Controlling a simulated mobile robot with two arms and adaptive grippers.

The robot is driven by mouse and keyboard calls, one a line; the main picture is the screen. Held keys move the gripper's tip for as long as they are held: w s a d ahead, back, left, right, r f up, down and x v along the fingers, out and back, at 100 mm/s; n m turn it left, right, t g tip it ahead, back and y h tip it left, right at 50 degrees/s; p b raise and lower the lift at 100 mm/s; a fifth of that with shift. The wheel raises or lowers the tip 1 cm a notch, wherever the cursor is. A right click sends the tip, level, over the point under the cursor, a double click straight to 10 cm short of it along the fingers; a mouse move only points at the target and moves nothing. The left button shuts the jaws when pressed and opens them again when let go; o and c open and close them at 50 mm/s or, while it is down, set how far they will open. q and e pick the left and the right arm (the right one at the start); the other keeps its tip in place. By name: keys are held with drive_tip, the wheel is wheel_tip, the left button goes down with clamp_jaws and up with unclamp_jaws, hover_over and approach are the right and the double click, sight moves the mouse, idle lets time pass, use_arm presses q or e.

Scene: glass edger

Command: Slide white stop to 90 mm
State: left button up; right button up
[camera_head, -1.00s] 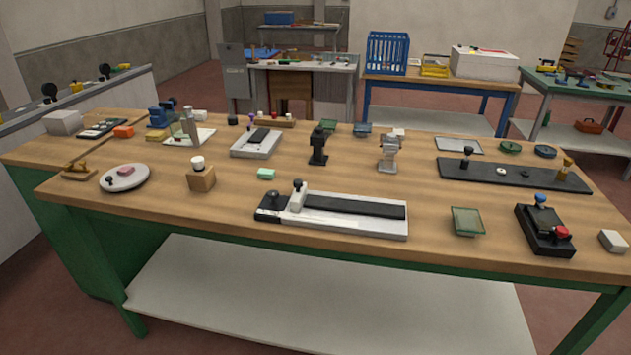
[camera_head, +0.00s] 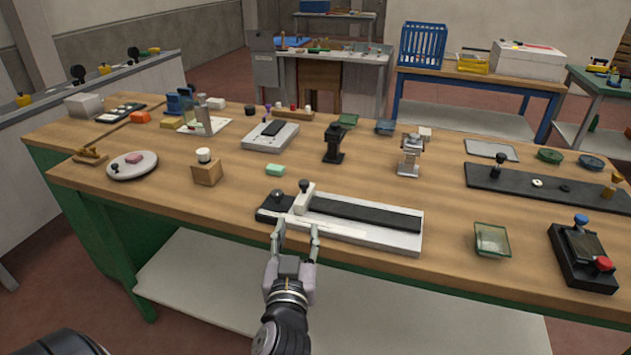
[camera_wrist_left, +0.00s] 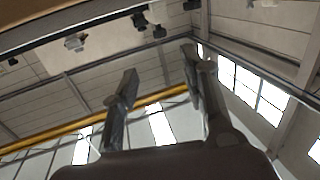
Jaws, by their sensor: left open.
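The white stop (camera_head: 304,197) stands upright near the left end of a low white fixture (camera_head: 408,238) with a long black strip (camera_head: 365,212). A black block with a round black knob (camera_head: 278,196) sits at the fixture's left end, beside the stop. A pale scale strip runs along the fixture's front; its marks are too small to read. My left gripper (camera_head: 296,230) is open and empty, at the table's front edge, just in front of the fixture's left end and apart from the stop. In the left wrist view, its two fingers (camera_wrist_left: 158,85) stand apart against the ceiling. My right gripper is not in view.
A green block (camera_head: 275,170) and a wooden block with a white knob (camera_head: 206,172) lie behind and left of the fixture. A glass square (camera_head: 492,240) and a black device with a red knob (camera_head: 583,258) lie to its right. Bare wood surrounds the fixture.

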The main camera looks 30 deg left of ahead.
sight(304, 187)
use_arm(q)
drive_tip(key=p+x, duration=0.3)
drive_tip(key=x, duration=1.4)
drive_tip(key=shift+p, duration=0.4)
drive_tip(key=shift+f, duration=0.1)
clamp_jaws()
